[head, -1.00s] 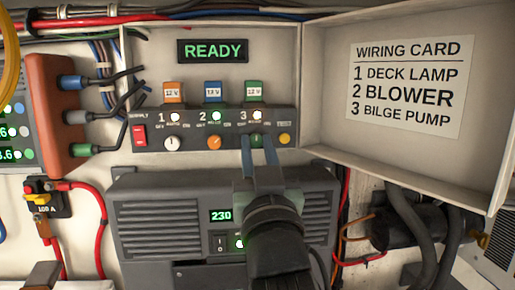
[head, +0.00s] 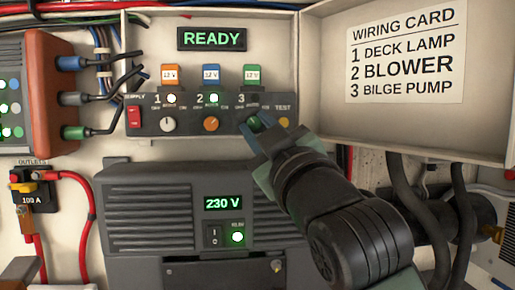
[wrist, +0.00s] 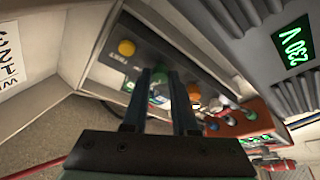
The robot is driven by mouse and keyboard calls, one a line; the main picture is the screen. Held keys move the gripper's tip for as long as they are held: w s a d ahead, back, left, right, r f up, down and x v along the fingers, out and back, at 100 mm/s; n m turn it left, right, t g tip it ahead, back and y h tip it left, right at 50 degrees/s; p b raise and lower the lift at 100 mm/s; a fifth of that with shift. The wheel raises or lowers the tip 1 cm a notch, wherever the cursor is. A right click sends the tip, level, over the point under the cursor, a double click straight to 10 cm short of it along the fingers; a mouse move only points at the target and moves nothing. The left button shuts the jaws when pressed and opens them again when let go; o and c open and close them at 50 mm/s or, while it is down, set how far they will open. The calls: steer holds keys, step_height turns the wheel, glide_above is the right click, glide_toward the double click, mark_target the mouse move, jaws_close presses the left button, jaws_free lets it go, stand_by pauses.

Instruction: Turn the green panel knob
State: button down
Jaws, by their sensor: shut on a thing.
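The green panel knob (wrist: 158,88) sits in position 3 of the dark switch panel (head: 190,117). In the wrist view it lies between my two fingers. In the head view it is mostly hidden, with only a bit of green (head: 256,123) showing. My gripper (head: 257,125) is shut on the knob, its blue-grey fingers reaching in slantwise from the lower right. Lamps 1 (head: 172,98) and 2 (head: 213,98) glow white. The lamp above position 3 looks dark.
White knob (head: 170,123), orange knob (head: 211,123) and yellow TEST button (head: 283,123) share the panel. A READY display (head: 212,38) is above; a grey unit (head: 150,215) reading 230 V is below. An open cover (head: 320,100) with a wiring card (head: 405,52) stands right.

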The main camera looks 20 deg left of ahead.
steer(key=shift+n+g+y+b, duration=0.4)
steer(key=shift+n+g+b, duration=0.1)
steer(key=shift+n, duration=0.9)
steer(key=shift+r, duration=0.1)
steer(key=c, duration=0.7)
jaws_free()
steer(key=shift+d, duration=0.1)
